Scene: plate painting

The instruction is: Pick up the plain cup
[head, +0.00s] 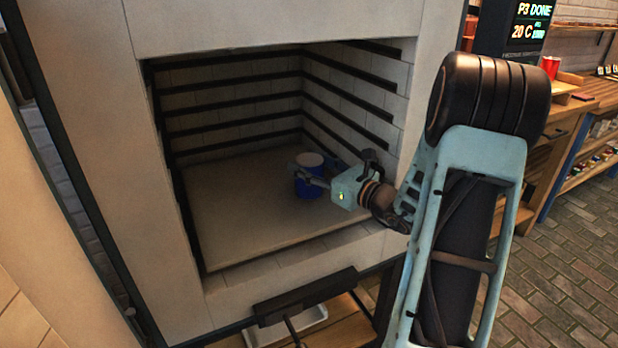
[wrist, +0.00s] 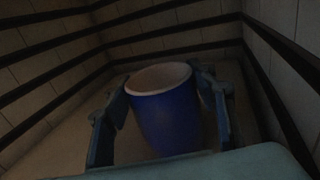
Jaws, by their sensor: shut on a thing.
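A plain blue cup (head: 308,184) with a pale rim and inside stands upright on the kiln floor, toward the right side. It also shows in the wrist view (wrist: 165,118), between the two fingers. My gripper (head: 311,176) reaches in from the right through the open kiln front and is shut on the cup, one finger on each side. In the wrist view my gripper (wrist: 163,112) frames the cup's sides. The cup's base is partly hidden, so I cannot tell whether it touches the floor.
The kiln floor (head: 235,215) is bare to the left of the cup. Dark ridged walls (head: 230,105) close the back and sides. The kiln's front frame (head: 130,170) borders the opening. A red cup (head: 550,66) stands on a bench at the far right.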

